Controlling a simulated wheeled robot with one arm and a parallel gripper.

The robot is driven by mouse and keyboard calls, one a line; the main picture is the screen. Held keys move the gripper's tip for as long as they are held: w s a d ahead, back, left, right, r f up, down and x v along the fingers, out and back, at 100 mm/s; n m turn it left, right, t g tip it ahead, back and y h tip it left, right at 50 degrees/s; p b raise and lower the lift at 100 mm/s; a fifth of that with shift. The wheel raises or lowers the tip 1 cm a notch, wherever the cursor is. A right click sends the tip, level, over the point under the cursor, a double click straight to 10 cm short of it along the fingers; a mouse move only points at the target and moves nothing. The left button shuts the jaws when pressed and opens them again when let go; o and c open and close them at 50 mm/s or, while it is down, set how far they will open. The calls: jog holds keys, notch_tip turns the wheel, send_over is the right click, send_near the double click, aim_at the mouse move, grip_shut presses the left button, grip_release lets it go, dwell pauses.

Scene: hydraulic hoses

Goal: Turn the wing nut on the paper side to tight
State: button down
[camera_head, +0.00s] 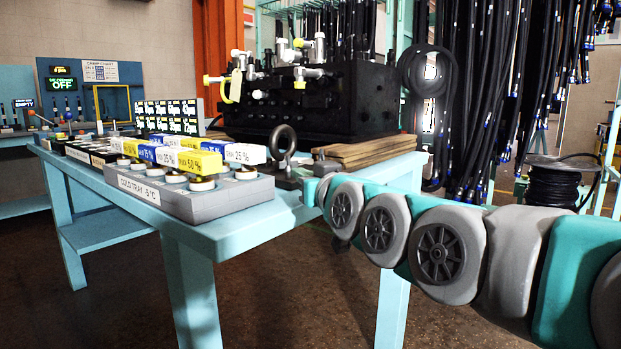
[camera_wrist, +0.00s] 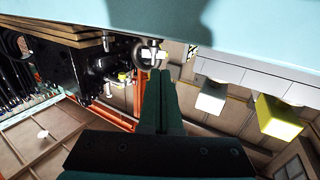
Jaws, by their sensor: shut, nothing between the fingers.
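I cannot make out a wing nut or a paper side in either view. My gripper (camera_wrist: 160,74) is shut and empty in the wrist view, its fingers together in front of a dark metal ring (camera_wrist: 147,53). I cannot tell whether they touch. A dark upright ring, like an eye bolt, (camera_head: 282,143) stands on the light-blue bench (camera_head: 245,222) in the head view. My teal and grey arm reaches in from the right to the bench's right end. The gripper itself is hidden there.
A grey cold tray (camera_head: 190,203) with labelled blocks and round pots lies on the bench front. A black hydraulic block (camera_head: 330,103) with fittings stands behind. Black hoses (camera_head: 480,90) hang at the right.

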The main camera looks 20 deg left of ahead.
aim_at(281, 167)
jog(key=shift+x, duration=3.55)
jog(key=shift+r+p, duration=0.1)
jog(key=shift+p, duration=0.25)
jog(key=shift+s+a+r+m+t+h+p, duration=0.15)
jog(key=shift+m+t+h+p, duration=0.15)
jog(key=shift+t+h, duration=0.15)
jog(key=shift+m+h, duration=0.3)
jog(key=shift+h, duration=0.05)
jog(key=shift+a+f, duration=0.1)
jog(key=shift+f, duration=0.2)
jog(key=shift+a+f+b, duration=0.2)
jog(key=shift+a+b, duration=0.05)
jog(key=shift+b, duration=0.5)
jog(key=shift+a+r+b, duration=0.2)
jog(key=shift+a+b, duration=0.2)
